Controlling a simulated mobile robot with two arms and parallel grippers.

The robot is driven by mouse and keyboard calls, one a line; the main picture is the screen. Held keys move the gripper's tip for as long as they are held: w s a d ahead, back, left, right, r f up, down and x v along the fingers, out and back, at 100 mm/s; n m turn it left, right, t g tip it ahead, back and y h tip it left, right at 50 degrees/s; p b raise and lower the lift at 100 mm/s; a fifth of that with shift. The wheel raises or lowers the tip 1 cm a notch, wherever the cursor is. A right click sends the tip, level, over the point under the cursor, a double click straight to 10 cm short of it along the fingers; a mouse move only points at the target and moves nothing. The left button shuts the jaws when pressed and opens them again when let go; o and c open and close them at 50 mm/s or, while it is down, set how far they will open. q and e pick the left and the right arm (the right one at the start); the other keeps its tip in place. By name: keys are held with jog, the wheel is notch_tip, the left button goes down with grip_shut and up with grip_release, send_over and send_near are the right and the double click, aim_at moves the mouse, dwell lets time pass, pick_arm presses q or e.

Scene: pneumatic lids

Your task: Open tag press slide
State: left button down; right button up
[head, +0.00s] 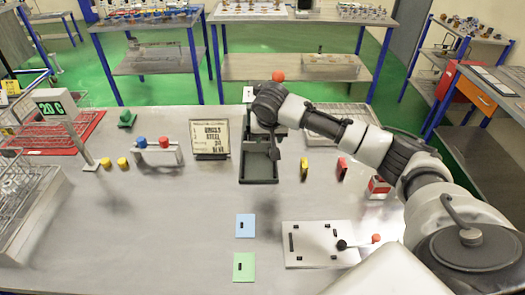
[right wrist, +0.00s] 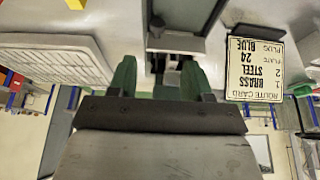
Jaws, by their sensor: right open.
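The tag press (head: 246,120) stands at the middle of the bench, largely covered by my right arm. Its dark green-grey slide tray (head: 259,167) shows in front of it and looks empty. In the right wrist view the tray (right wrist: 182,15) is at the top centre. My right gripper (right wrist: 160,75) is open, with its two green fingers apart on either side of a dark part of the press. I cannot tell whether they touch it. In the head view the fingers are mostly hidden by my wrist. My left gripper is not in view.
A route card (head: 209,139) stands left of the press, with a rack of blue and red knobs (head: 158,150) beyond. Yellow (head: 304,170) and red (head: 341,168) pieces stand to the right. Blue (head: 245,226) and green (head: 244,266) cards and a white board (head: 310,233) lie in front.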

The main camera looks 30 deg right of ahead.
aim_at(269, 159)
jog(key=x, duration=0.3)
jog(key=s+x, duration=0.1)
jog(key=x, duration=0.1)
jog(key=shift+f+p, duration=0.15)
jog(key=shift+p, duration=0.25)
jog(key=x, duration=0.4)
jog(key=shift+w+f, duration=0.15)
jog(key=shift+w, duration=0.05)
jog(key=shift+d, duration=0.1)
jog(key=shift+c, duration=0.3)
jog(key=c, duration=0.5)
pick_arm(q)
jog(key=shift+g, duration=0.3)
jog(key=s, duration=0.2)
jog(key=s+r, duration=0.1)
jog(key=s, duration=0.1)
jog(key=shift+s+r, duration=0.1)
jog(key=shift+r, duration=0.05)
pick_arm(e)
grip_shut()
